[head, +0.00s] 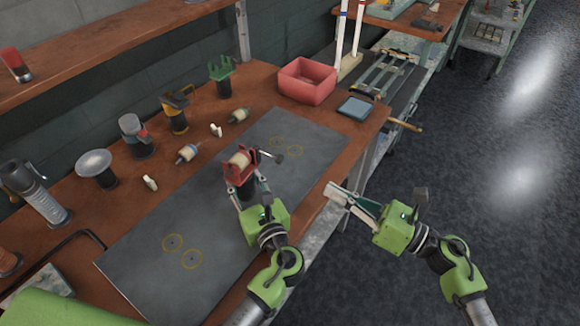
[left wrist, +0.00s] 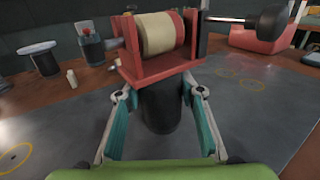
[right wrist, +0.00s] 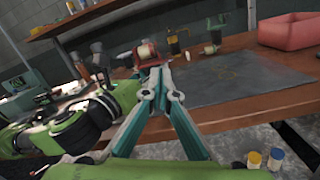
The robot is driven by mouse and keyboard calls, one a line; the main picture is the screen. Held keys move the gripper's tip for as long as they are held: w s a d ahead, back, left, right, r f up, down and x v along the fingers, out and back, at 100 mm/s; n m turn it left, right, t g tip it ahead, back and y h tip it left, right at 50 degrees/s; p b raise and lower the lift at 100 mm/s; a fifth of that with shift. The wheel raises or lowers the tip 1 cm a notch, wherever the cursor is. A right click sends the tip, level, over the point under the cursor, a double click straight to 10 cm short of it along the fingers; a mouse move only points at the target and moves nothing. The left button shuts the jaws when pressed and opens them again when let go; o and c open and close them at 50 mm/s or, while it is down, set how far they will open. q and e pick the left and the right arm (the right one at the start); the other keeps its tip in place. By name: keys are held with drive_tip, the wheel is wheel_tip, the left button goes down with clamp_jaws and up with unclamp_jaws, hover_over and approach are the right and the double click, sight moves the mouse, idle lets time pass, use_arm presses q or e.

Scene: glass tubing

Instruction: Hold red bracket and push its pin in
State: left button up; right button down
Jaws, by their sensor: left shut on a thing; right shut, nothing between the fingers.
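The red bracket (head: 232,172) sits on a dark cylindrical post above the grey mat and cradles a cream roller (head: 241,160). It fills the top of the left wrist view (left wrist: 155,70). Its pin, a rod with a black knob (left wrist: 268,22), sticks out to the right, with rod showing between knob and bracket. My left gripper (head: 246,190) is shut on the dark post (left wrist: 160,105) under the bracket. My right gripper (head: 333,190) is shut and empty, off the mat's right side, apart from the pin. In the right wrist view, the bracket (right wrist: 150,62) shows beyond its fingertips.
The grey mat (head: 140,250) with yellow rings lies on the brown bench. Tools on stands, small white pieces and rollers line its back. A red bin (head: 306,82) and a blue-grey block (head: 355,108) stand at the far end. Open floor lies right of the bench.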

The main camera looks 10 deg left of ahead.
drive_tip(key=d+n, duration=0.1)
drive_tip(key=s+d+f+n+t, duration=0.1)
drive_tip(key=n, duration=0.1)
drive_tip(key=shift+s+n, duration=0.2)
drive_tip(key=shift+n, duration=0.1)
approach(279, 163)
drive_tip(key=f+x, duration=0.1)
drive_tip(key=x, duration=0.5)
drive_tip(key=shift+w+a+r, duration=0.25)
drive_tip(key=shift+w+r, duration=0.25)
drive_tip(key=shift+w, duration=0.1)
drive_tip(key=x, duration=0.3)
drive_tip(key=shift+a+f, duration=0.25)
drive_tip(key=shift+a, duration=0.05)
use_arm(q)
drive_tip(key=shift+d, duration=0.1)
use_arm(e)
drive_tip(key=v, duration=1.4)
